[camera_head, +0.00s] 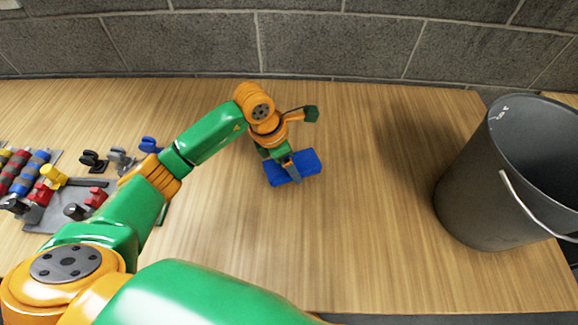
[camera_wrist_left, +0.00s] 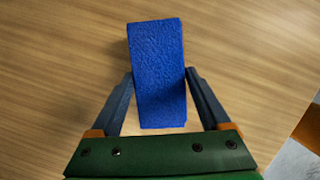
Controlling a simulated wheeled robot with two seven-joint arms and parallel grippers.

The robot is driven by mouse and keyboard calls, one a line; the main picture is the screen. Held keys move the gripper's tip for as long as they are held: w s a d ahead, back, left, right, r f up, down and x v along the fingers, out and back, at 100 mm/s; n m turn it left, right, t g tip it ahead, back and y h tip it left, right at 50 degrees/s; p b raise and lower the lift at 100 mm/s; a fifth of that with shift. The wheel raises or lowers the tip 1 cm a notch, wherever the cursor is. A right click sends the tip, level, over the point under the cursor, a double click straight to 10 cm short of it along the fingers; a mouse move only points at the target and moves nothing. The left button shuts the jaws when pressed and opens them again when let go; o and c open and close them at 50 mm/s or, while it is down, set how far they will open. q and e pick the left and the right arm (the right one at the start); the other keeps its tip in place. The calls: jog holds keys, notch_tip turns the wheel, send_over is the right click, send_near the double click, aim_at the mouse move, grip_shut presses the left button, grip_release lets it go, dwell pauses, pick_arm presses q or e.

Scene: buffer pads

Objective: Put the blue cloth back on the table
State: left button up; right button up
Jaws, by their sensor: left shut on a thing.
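The blue cloth (camera_head: 306,162) looks like a thick, rough-textured blue block. In the head view it is at the middle of the wooden table (camera_head: 350,240), under my left gripper (camera_head: 289,170). In the left wrist view the cloth (camera_wrist_left: 157,70) sits between the two dark fingers of my left gripper (camera_wrist_left: 160,88), which is shut on its sides. The wood shows below it; I cannot tell whether the cloth touches the table. My right gripper is not in view.
A large dark bucket (camera_head: 460,190) stands at the right. A grey tray (camera_head: 45,222) with red, yellow and dark parts lies at the left, with several small coloured pieces near it. A block wall (camera_head: 330,45) runs behind. The table between cloth and bucket is clear.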

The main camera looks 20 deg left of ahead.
pick_arm(q)
notch_tip(320, 180, down, 3)
jog(key=shift+w+r+p, duration=0.1)
jog(key=shift+p, duration=0.45)
jog(key=shift+a+f, duration=0.15)
jog(key=shift+f, duration=0.35)
jog(key=o, duration=1.2)
jog(key=shift+c, duration=0.2)
jog(key=shift+r, duration=0.3)
jog(key=v, duration=1.1)
jog(key=shift+a+r+b, duration=0.1)
jog(key=shift+r+b, duration=0.2)
